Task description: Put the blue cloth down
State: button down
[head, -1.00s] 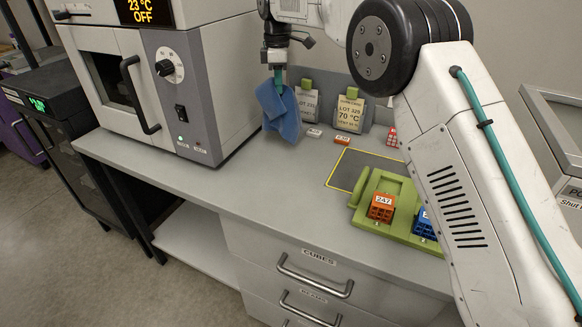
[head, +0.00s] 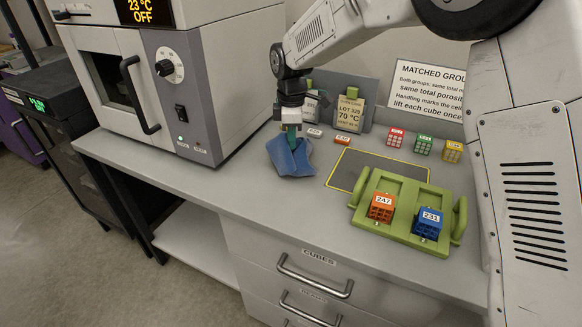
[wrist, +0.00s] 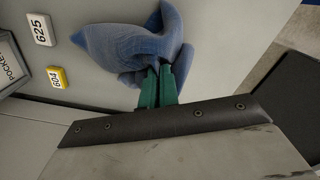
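The blue cloth (head: 290,158) is crumpled and hangs down to the grey bench top beside the oven, its lower part spread on or just above the surface. My gripper (head: 292,140) is above it with green fingertips pointing down. In the wrist view the green fingers (wrist: 158,85) are close together with a fold of the cloth (wrist: 125,45) between their tips. Whether all of the cloth's underside touches the bench is hidden.
The oven (head: 180,90) stands left of the cloth. A green tray (head: 390,235) holds an orange cube (head: 381,208) and a blue cube (head: 428,224). A yellow-edged dark mat (head: 365,168) lies behind it. Small tags and card stands are near the back wall. The bench front is clear.

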jog(key=s+d+f, duration=0.1)
jog(key=s+f, duration=0.3)
jog(key=s, duration=0.1)
jog(key=s+d+f, duration=0.1)
jog(key=s+f, duration=0.1)
jog(key=s, duration=0.1)
jog(key=shift+d+f, duration=0.35)
jog(key=c, duration=1.2)
grip_release()
jog(key=shift+r, duration=0.15)
